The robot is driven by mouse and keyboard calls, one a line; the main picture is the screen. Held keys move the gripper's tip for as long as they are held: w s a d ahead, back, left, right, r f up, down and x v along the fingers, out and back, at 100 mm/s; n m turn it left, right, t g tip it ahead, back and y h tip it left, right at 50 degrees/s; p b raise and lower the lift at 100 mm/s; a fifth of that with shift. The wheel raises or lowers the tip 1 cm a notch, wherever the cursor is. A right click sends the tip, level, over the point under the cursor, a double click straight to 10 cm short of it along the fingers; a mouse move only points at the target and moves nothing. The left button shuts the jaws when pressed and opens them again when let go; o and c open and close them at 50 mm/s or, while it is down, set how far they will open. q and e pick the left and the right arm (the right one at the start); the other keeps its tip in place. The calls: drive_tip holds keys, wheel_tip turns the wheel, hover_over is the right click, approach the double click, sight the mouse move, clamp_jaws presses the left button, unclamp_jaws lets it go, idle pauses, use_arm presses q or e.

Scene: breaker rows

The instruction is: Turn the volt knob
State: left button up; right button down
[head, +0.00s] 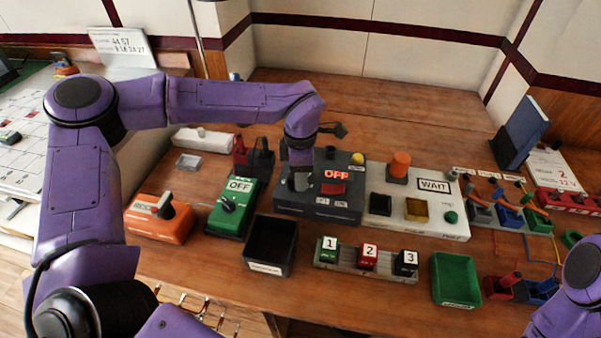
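A dark grey box (345,212) with a lit red OFF display (337,175) sits mid-table. It has a red switch (333,189), a yellow button (357,158) and small labels too small to read. My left gripper (299,182) points down over the left part of this box and covers what is there; I cannot tell whether its fingers are around a knob. A green box (228,213) marked OFF has a dark knob, and an orange box (160,221) has a grey-and-black handle. No readable label says volt. My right gripper is out of view.
A black tray (284,265), numbered blocks 1, 2, 3 on a rack (361,271) and a green tray (456,297) line the front. A white panel (455,228) marked WAIT stands right of the grey box. The back of the table is mostly clear.

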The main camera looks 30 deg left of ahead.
use_arm(q)
clamp_jaws()
